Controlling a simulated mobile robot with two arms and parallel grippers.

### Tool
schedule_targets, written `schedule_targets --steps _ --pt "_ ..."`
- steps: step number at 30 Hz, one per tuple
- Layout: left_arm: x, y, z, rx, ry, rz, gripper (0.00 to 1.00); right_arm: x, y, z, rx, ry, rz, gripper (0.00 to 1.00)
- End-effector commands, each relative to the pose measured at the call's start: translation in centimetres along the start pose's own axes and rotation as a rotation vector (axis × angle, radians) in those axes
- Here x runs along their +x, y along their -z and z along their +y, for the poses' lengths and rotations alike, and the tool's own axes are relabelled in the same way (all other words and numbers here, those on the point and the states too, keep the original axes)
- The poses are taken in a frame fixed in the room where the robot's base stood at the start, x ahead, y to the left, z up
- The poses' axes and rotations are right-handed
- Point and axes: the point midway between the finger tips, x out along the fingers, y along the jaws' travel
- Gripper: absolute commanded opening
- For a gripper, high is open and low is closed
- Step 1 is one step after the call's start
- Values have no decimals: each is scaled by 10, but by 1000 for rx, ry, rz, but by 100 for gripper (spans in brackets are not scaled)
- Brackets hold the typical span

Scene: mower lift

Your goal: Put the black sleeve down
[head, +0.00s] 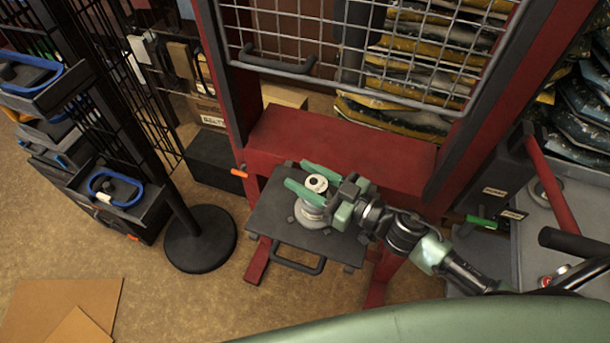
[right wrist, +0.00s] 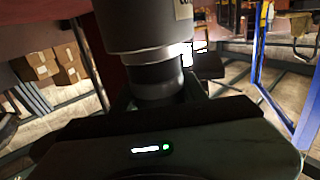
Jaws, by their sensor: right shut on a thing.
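My right gripper (head: 311,180) reaches in from the right over a dark platform, its two green fingers on either side of a round piece with a pale top and dark centre. In the right wrist view the black sleeve (right wrist: 155,82) shows as a dark cylinder close in front of the gripper, against a wider grey cylinder (right wrist: 145,25). The gripper is shut on the sleeve. In the head view a grey round base (head: 311,212) is below the fingers; whether the sleeve touches it is hard to tell. My left gripper is not in view.
The dark platform (head: 275,232) has small corner blocks and a front handle. A red frame (head: 340,140) with a wire mesh gate (head: 400,45) stands behind it. A black post base (head: 200,238) is at left. A grey cart (head: 540,230) is at right.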

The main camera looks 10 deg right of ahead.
Motion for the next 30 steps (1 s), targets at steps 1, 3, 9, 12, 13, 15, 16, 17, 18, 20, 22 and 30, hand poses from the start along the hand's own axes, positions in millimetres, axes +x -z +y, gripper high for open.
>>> schedule_targets --steps 1,3,9,12,13,15,16,17,18,20,22,30 --pt "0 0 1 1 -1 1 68 0 -1 0 1 0 0 51" --pt "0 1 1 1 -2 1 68 0 0 0 1 0 0 64" --pt "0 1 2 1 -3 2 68 0 0 0 1 0 0 64" --pt "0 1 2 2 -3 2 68 0 1 0 1 0 0 64" --pt "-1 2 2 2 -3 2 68 0 2 0 1 0 0 64" --pt "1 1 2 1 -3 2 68 -4 0 0 3 0 -2 64" --pt "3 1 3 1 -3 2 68 -7 -1 0 3 0 -3 64" --pt "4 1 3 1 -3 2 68 -11 -1 0 3 -1 -3 64" --pt "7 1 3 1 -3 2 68 -18 -2 0 5 -1 -4 64" --pt "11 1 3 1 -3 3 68 -30 -3 -1 3 1 -4 64" --pt "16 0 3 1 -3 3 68 -44 -4 -1 5 0 -5 64" --pt "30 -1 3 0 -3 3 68 -94 -1 -1 3 0 -3 64"
